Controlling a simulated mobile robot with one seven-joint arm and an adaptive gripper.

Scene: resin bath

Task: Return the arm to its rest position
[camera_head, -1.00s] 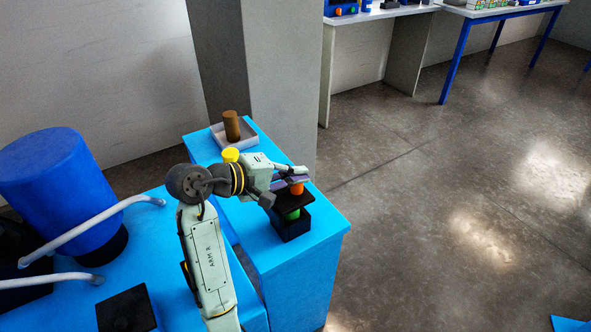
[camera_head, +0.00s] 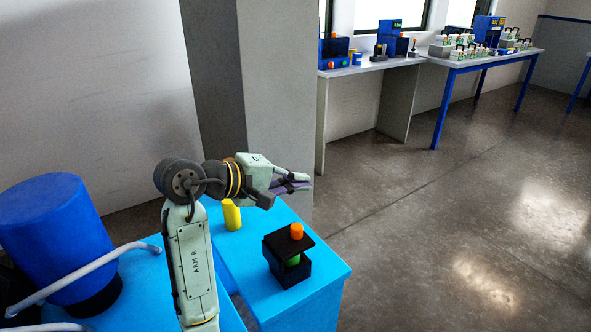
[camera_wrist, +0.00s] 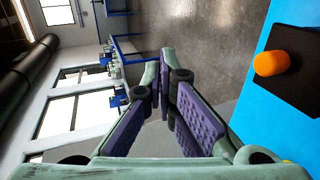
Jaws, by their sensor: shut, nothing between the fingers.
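My gripper (camera_head: 300,183) is raised above the blue bench, its fingers pointing right and holding nothing. In the wrist view my gripper (camera_wrist: 168,75) shows its purple finger pads with the tips together. A black box (camera_head: 287,262) stands on the bench below and to the right of it, with a dark plate and an orange knob (camera_head: 296,231) on top and a green part under the plate. The orange knob also shows in the wrist view (camera_wrist: 271,63), apart from the fingers. My arm stands upright at the left and bends over to the right.
A yellow cylinder (camera_head: 232,215) stands on the bench (camera_head: 325,265) behind the black box. A large blue drum (camera_head: 58,240) with a pale hose (camera_head: 85,270) is at the left. A grey pillar (camera_head: 278,110) rises behind the bench. Open floor lies to the right.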

